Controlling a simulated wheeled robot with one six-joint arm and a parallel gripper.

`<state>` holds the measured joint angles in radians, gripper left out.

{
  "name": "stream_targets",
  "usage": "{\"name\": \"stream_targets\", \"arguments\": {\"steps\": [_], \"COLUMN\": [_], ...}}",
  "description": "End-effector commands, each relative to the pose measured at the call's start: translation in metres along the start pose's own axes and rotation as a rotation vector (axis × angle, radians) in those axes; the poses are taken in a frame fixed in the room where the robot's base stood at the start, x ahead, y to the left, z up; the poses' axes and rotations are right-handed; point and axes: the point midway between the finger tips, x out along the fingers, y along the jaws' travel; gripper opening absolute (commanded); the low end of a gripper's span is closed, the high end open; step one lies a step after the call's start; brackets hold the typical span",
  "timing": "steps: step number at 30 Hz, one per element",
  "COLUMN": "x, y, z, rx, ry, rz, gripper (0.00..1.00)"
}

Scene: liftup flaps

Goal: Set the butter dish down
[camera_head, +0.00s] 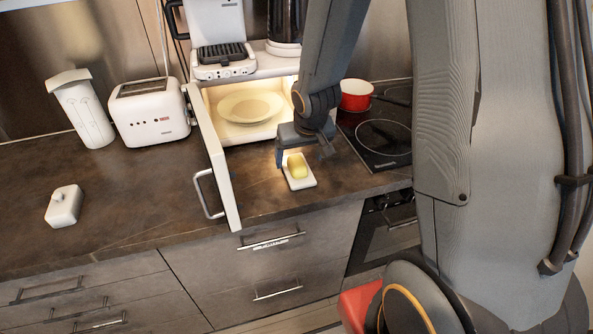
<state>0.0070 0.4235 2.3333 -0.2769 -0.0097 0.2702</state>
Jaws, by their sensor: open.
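The butter dish base (302,184) is a small white plate with a yellow block of butter (297,166) on it. It rests on the dark counter near the front edge, right of the open cabinet door. My gripper (303,155) is just above and behind the butter, with its fingers apart and pointing down. The fingers look clear of the dish, though contact on the far side is hard to tell. A white lid with a knob (64,206) lies apart on the counter at the left.
The open cabinet door (213,158) with its handle juts toward the counter edge beside the dish. A plate (250,106) sits inside the lit cabinet. A red pot (356,95) stands on the hob (383,137) at right. A toaster (150,112) stands left; the left counter is mostly free.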

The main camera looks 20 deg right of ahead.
Motion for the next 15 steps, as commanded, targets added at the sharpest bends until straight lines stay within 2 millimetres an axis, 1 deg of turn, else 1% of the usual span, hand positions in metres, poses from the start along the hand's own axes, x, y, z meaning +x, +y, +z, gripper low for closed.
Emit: {"name": "stream_targets", "arguments": {"steps": [1, 9, 12, 15], "x": [0.009, 0.039, 0.043, 0.043], "y": [-0.001, -0.002, -0.002, -0.002], "z": [0.0, -0.002, -0.002, -0.002], "rx": [-0.001, 0.0, 0.0, 0.0], "ry": [0.0, -0.002, -0.002, -0.001], "rz": [0.0, 0.0, 0.0, 0.0], "gripper": [0.81, 0.81, 0.81, 0.81]}}
